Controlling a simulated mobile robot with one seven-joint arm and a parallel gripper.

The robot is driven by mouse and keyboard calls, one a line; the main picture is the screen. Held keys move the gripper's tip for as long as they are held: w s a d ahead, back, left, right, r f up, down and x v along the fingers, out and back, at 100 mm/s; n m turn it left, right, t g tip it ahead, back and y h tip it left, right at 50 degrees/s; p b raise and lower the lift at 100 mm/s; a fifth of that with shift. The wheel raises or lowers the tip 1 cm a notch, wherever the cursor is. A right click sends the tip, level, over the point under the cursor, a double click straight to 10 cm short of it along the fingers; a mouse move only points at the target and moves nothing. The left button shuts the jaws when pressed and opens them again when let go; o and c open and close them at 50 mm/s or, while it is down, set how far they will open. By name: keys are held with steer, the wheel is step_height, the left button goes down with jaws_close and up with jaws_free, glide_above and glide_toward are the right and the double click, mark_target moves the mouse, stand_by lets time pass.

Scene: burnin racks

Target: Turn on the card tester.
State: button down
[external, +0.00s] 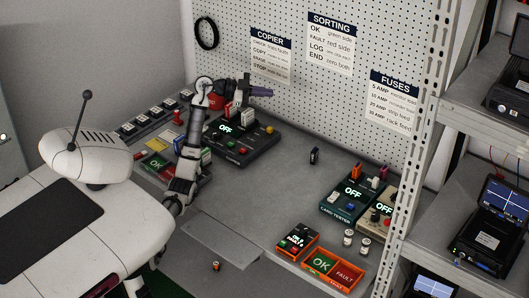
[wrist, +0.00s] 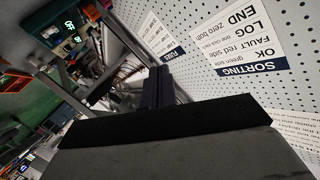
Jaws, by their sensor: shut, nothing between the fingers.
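The card tester (external: 348,205) is a dark green box on the right part of the bench, and its display reads OFF. It has small coloured controls on its top, too small to make out fully. My gripper (external: 268,93) is high at the back left of the bench, near the pegboard and above a black device, well apart from the card tester. In the wrist view my gripper's dark fingers (wrist: 158,88) are together with nothing between them.
A black device (external: 240,148) reading OFF stands below my gripper. A beige device (external: 383,215), also OFF, adjoins the card tester. An orange OK/FAULT tray (external: 318,280) and small jars (external: 348,238) are at the front right. A metal rack post (external: 414,130) rises at right. The bench middle is mostly clear.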

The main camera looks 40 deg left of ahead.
steer(key=s+d+f+m+g+y+p, duration=0.1)
steer(key=d+f+g, duration=0.4)
steer(key=d, duration=0.6)
steer(key=s+d+f+m+g+y+p, duration=0.1)
steer(key=s+d+f+m+g, duration=0.1)
steer(key=d+f+g, duration=0.2)
steer(key=d+f, duration=0.3)
steer(key=d, duration=0.5)
steer(key=shift+f+g+y, duration=0.4)
steer(key=shift+d, duration=0.15)
steer(key=p, duration=0.3)
glide_above(338, 194)
steer(key=s+a, duration=0.1)
steer(key=a, duration=0.2)
steer(key=f, duration=0.6)
steer(key=shift+d+f, duration=0.2)
steer(key=shift+f, duration=0.2)
steer(key=f+p, duration=0.1)
steer(key=f, duration=0.2)
steer(key=shift+w+f, duration=0.15)
steer(key=shift+w, duration=0.05)
steer(key=shift+f, duration=0.45)
